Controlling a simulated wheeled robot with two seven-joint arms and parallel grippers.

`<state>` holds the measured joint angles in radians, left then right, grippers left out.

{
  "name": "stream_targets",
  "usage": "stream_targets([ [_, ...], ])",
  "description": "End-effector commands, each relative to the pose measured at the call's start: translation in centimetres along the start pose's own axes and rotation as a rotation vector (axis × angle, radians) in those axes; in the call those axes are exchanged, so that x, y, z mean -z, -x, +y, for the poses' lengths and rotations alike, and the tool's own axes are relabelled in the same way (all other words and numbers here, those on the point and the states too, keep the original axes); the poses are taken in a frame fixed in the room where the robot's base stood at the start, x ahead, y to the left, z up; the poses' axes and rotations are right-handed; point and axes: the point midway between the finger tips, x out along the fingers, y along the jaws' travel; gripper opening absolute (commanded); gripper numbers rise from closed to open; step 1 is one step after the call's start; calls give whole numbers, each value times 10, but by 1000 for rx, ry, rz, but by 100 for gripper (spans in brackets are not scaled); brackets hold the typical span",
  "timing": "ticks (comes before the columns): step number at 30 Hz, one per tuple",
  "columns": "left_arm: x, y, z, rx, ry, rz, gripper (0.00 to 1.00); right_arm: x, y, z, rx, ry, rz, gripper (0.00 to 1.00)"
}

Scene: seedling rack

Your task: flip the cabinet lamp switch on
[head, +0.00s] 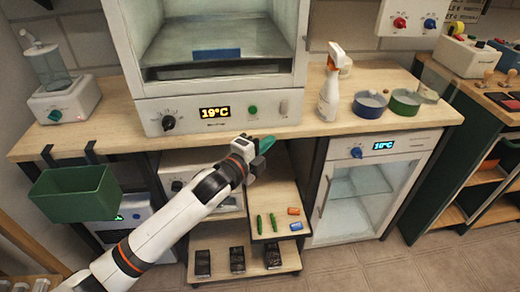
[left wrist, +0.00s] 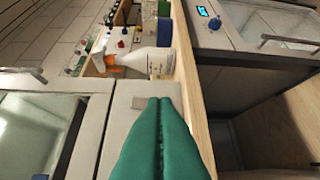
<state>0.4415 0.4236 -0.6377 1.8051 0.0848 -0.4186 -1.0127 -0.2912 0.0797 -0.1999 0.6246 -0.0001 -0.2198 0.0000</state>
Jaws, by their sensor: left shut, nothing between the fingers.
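The white cabinet (head: 222,88) stands on the wooden bench with a lit 19°C display. At the right end of its front panel is a pale rocker switch (head: 284,107), right of a green button (head: 253,108). Its on or off position is too small to tell. My left gripper (head: 268,144) is shut and empty, below and slightly left of the switch, near the bench's front edge. In the left wrist view its green fingers (left wrist: 160,101) are together in front of the cabinet panel, beside a small grey piece (left wrist: 122,101) that looks like the switch. My right gripper is not in view.
A spray bottle (head: 329,95) and blue and green round containers (head: 369,104) stand right of the cabinet. A black knob (head: 168,123) is on the panel's left. Below the bench are a glass-door fridge (head: 370,185) and shelves. A green bin (head: 75,194) hangs at left.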

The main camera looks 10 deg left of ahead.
Motion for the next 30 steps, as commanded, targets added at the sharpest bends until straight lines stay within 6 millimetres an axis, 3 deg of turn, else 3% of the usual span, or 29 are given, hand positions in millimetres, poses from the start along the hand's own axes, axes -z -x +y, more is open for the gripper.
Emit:
stream_targets([
  [7,0,24,-3,-1,-1,1,0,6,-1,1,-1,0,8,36],
  [23,1,25,-5,3,4,3,0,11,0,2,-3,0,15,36],
  [26,10,24,-22,34,51,28,0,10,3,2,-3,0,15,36],
  [29,31,23,-64,106,164,91,0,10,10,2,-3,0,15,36],
  [30,40,26,-88,144,226,127,0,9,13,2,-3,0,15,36],
])
